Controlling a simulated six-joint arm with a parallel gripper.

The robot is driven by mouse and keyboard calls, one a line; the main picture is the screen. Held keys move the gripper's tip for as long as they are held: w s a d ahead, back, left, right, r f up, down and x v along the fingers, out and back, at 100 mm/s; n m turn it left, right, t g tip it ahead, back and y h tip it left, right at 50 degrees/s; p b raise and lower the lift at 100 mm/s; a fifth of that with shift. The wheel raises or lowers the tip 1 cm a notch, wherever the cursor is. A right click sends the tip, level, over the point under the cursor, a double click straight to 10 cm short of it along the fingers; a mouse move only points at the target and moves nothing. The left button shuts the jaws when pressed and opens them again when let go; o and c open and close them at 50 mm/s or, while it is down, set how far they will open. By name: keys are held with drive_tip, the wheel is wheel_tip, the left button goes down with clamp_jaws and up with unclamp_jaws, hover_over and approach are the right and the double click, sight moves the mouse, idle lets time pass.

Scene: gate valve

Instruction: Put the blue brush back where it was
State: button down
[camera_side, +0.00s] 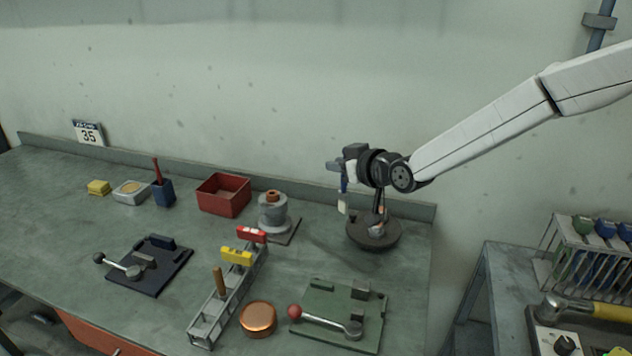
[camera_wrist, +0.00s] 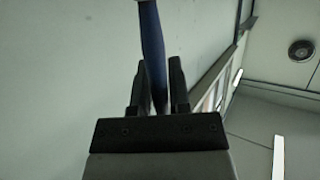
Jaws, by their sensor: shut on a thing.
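My gripper (camera_side: 338,168) is raised above the back right of the bench in the side view and shut on the blue brush (camera_side: 344,186). The brush hangs about upright below the fingers, its pale end down, in front of the wall. In the wrist view the brush's blue handle (camera_wrist: 152,45) runs between the two dark fingers of my gripper (camera_wrist: 156,75). A blue holder (camera_side: 163,194) with a red-handled tool (camera_side: 156,170) standing in it is at the back left. A metal rack (camera_side: 208,318) with red and yellow blocks and a wooden handle (camera_side: 219,280) lies at front centre.
A round dark base (camera_side: 373,237) stands just below and right of the brush. A red bin (camera_side: 223,196) and a grey flanged part (camera_side: 273,212) stand left of it. Green (camera_side: 335,338) and black (camera_side: 165,275) lever fixtures and a copper disc (camera_side: 258,319) occupy the front.

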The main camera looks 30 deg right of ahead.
drive_tip(key=s+a+n+g+y, duration=0.2)
drive_tip(key=s+a+n+y, duration=0.2)
drive_tip(key=s+a, duration=0.65)
drive_tip(key=s+a+n+g+y, duration=0.25)
drive_tip(key=s+a, duration=0.45)
drive_tip(key=a, duration=0.7)
drive_tip(key=d+f+x, duration=0.2)
drive_tip(key=f+x, duration=0.1)
drive_tip(key=x, duration=1.4)
drive_tip(key=shift+d+n+y, duration=0.2)
drive_tip(key=shift+n+y, duration=0.15)
drive_tip(key=shift+y, duration=0.1)
drive_tip(key=shift+w+t, duration=0.15)
drive_tip(key=shift+t, duration=0.1)
drive_tip(key=shift+w+a+f, duration=0.1)
drive_tip(key=shift+f, duration=0.8)
drive_tip(key=shift+w+a+f, duration=0.1)
drive_tip(key=shift+f, duration=0.8)
drive_tip(key=shift+f, duration=0.2)
